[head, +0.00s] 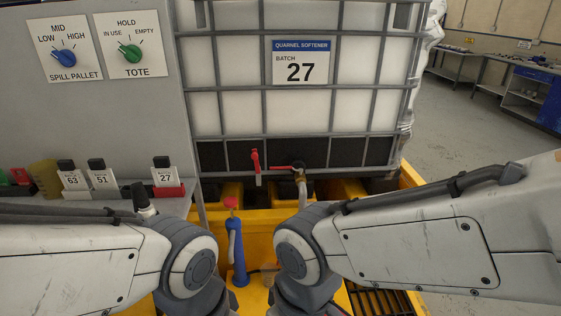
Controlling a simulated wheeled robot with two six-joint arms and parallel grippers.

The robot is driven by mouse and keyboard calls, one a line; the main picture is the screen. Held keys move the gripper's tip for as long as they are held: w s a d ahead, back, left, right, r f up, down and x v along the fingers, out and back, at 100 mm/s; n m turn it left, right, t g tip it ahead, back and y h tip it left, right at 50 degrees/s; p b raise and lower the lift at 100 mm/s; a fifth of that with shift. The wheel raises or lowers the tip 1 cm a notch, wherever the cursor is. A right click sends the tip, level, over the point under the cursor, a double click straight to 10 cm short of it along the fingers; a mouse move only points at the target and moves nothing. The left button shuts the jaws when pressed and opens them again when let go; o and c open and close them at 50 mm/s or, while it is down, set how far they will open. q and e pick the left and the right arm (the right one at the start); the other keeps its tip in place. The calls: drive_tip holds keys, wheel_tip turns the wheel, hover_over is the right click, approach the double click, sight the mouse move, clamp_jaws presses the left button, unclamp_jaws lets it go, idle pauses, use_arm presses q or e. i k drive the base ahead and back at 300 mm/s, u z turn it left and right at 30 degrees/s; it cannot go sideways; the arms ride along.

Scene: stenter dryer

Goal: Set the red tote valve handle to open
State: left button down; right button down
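The tote (236,64) is a white caged tank labelled "QUARNEL SOFTENER, BATCH 27", with a dark band along its bottom. The red valve handle (279,168) reaches left from a dark valve body (297,166) low on the tote's front. It lies roughly horizontal, across the outlet pipe (302,187) that points down. At its left end is an upright red piece (255,160) with a pale lower end; I cannot tell whether it is one piece with the handle. Both my arms come in below the valve, apart from it. Their grippers are out of view.
A yellow spill pallet (262,222) is under the tote. A blue tool (237,250) with a red top stands in front. A grey panel at left has a blue knob (65,57) and a green knob (131,53). Floor is clear at right.

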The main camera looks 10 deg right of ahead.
sight(300, 170)
drive_tip(key=k, duration=0.6)
drive_tip(key=u, duration=0.65)
drive_tip(key=i, duration=1.15)
drive_tip(key=z, duration=0.3)
